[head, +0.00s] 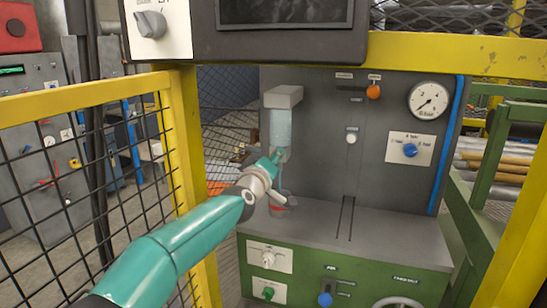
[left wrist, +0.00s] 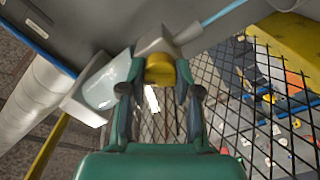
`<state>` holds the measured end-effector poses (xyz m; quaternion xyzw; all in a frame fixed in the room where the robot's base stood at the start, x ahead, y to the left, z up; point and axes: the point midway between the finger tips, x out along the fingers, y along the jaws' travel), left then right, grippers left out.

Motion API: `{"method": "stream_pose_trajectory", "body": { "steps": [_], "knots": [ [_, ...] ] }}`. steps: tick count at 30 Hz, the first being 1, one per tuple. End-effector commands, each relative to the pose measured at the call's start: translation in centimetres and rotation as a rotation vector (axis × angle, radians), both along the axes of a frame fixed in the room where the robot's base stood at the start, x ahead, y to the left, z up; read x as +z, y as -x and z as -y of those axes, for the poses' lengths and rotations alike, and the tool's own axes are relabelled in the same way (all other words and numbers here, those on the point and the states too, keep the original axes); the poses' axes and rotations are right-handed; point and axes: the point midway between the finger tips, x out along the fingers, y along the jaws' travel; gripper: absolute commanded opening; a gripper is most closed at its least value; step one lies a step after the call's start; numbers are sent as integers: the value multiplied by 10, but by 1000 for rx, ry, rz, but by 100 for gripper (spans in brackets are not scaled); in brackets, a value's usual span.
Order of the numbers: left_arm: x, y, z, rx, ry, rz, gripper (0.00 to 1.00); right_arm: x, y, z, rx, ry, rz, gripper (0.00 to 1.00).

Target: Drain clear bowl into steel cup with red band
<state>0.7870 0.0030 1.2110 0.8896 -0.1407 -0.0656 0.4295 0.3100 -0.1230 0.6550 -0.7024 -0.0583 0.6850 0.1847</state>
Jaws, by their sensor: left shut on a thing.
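The clear bowl (head: 281,127) hangs upright under a grey block on the machine's back panel and looks pale blue. It also shows at an angle in the left wrist view (left wrist: 104,82). My left gripper (head: 277,160) is at the bowl's lower end. In the left wrist view its fingers (left wrist: 160,80) are shut on a yellow knob (left wrist: 159,68) beside the bowl. The steel cup with red band (head: 279,208) stands on the grey ledge below, partly hidden by my arm. A thin pale strip shows above the cup; I cannot tell whether it is liquid. My right gripper is not in view.
A yellow-framed mesh guard (head: 85,100) stands at the left, close to my arm. The grey ledge (head: 385,240) is clear to the right of the cup, apart from a dark slot. A gauge (head: 428,99) and an orange knob (head: 373,92) are on the panel.

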Motion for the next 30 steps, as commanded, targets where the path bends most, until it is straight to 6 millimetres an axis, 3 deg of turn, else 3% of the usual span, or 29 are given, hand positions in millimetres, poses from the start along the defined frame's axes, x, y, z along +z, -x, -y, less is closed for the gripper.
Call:
{"method": "stream_pose_trajectory", "body": {
  "steps": [1,23,24,28,30],
  "knots": [
    [-9,0,4,-9,-30,-12,0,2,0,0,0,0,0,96],
    [-11,0,4,-10,-130,21,0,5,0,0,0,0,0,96],
    [-11,0,4,-10,-130,21,34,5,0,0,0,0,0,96],
    [-10,0,4,-9,-129,23,56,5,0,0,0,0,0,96],
    [-8,0,3,-7,-127,26,57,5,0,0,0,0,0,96]
  ]
}}
